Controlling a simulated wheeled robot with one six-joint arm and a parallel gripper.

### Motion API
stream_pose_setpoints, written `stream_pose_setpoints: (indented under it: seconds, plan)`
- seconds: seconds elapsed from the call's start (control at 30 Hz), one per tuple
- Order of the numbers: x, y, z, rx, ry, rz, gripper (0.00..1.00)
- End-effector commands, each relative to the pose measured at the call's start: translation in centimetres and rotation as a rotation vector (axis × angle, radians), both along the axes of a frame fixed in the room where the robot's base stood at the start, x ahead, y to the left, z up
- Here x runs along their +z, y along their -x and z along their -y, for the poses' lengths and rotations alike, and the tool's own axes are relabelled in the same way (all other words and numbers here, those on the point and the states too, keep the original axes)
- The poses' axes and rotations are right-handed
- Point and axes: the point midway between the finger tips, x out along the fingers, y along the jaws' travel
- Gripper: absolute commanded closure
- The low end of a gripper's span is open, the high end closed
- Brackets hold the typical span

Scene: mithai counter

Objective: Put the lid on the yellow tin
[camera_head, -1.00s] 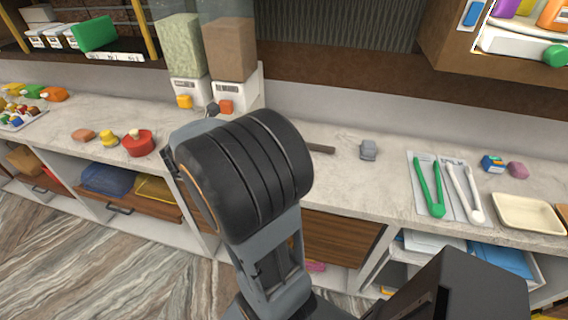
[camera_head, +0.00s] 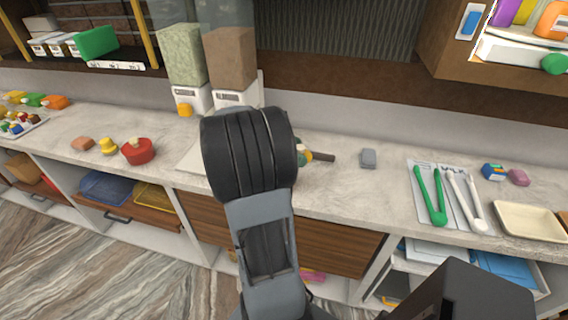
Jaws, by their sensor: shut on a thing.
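A small yellow item (camera_head: 108,146) with a narrower top stands on the counter at the left. It may be the yellow tin or a lid; I cannot tell which. My gripper is hidden behind my arm's large black joint, which covers the middle of the counter. Whatever it holds is also hidden. No loose lid shows clearly.
The counter (camera_head: 375,195) holds a dark handled item (camera_head: 320,157) partly behind my arm, a grey block (camera_head: 368,158), green tongs (camera_head: 431,196), white tongs (camera_head: 467,198) and a cream tray (camera_head: 528,222). Dispensers (camera_head: 232,98) stand behind my arm.

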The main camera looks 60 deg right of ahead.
Motion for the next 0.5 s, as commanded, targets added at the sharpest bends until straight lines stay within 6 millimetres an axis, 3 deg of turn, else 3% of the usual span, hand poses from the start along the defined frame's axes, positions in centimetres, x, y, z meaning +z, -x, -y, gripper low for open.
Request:
stream_pose_setpoints:
  seconds: [0.07,0.2,0.5]
  plan:
    - [-0.9,-1.9,1.0,0.001,-0.002,-0.003,0.49]
    - [-3.5,-3.6,1.8,0.002,-0.002,-0.003,0.49]
    - [-5.9,-5.4,2.8,0.002,0.001,0.000,0.49]
